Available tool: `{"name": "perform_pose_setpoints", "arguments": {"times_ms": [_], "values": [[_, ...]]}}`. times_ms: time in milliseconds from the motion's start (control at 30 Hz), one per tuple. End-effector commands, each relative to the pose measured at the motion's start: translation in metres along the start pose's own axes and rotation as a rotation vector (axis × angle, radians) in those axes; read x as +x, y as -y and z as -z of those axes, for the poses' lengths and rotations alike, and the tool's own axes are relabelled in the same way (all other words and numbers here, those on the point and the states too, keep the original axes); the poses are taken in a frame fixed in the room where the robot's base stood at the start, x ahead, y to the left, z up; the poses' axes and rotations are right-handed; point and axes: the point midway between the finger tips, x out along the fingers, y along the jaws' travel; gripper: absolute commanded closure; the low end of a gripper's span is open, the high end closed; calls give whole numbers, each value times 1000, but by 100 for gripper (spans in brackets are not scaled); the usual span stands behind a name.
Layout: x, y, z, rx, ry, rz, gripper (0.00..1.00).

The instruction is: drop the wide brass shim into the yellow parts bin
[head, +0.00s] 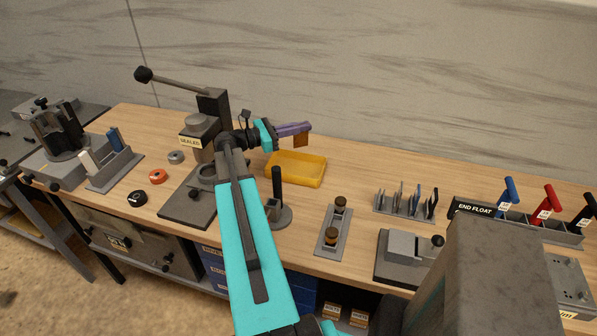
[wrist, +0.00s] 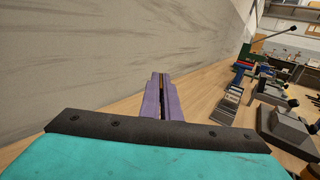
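The yellow parts bin (head: 296,180) stands on the wooden bench and looks empty where I can see into it. My gripper (head: 300,130) has purple fingers and is above the bin, apart from it. It is shut on the brass shim (head: 301,141), a flat brown-gold plate that hangs below the fingers over the bin's back part. In the wrist view, the fingers (wrist: 162,90) are close together with a thin strip of the shim (wrist: 162,84) between them. Most of the shim is hidden there.
A press with a long lever (head: 213,103) stands left of the bin. A post on a round base (head: 277,190) is in front of it. A rack of thin plates (head: 405,205) and a two-knob block (head: 333,230) are to the right. The wall is close behind.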

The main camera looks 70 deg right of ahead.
Motion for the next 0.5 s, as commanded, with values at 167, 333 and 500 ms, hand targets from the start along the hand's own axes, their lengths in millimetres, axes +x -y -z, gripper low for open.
{"name": "perform_pose_setpoints", "arguments": {"times_ms": [167, 333, 500], "values": [[0, 0, 18, 0, 0, 1, 100], [1, 0, 34, 0, 0, 1, 100], [1, 0, 45, 1, 0, 1, 100]]}}
